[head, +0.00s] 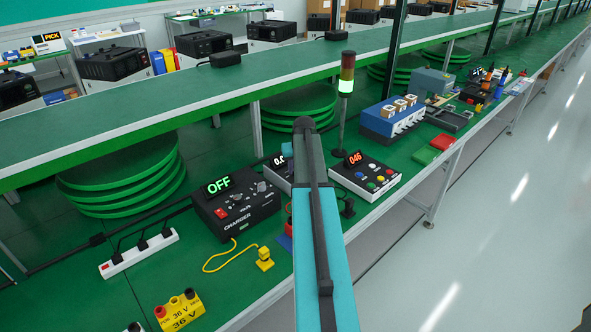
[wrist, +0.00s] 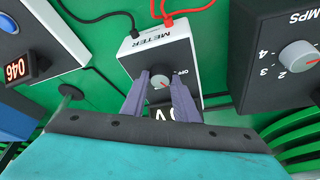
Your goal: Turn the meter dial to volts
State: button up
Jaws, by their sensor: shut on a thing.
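The meter (wrist: 150,52) is a white box with a grey front, marked METER, with one black and one red lead plugged into it. Its dial (wrist: 160,82) sits between the two fingers of my gripper (wrist: 161,79), which is shut on it. The label OFF is readable beside the dial; the other labels around it are hidden or too small, and I cannot tell the dial's setting. The meter's dark display, showing a V, is partly covered by my fingers. In the head view the meter (head: 276,175) is mostly hidden behind my arm; part of its display shows.
A black charger (head: 236,205) reading OFF stands left of the meter. A button box (head: 365,178) reading 046 stands on its right. A signal lamp (head: 346,80) glows green behind. A power strip (head: 139,253) and a yellow plug (head: 264,259) lie on the green bench.

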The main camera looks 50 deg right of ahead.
dwell(0.3)
jog(key=o, duration=1)
jog(key=shift+o, duration=0.2)
jog(key=shift+s+r, duration=0.1)
jog(key=shift+r, duration=0.05)
jog(key=b+v, duration=0.2)
jog(key=v, duration=1.1)
jog(key=shift+r, duration=0.3)
jog(key=shift+a+r, duration=0.1)
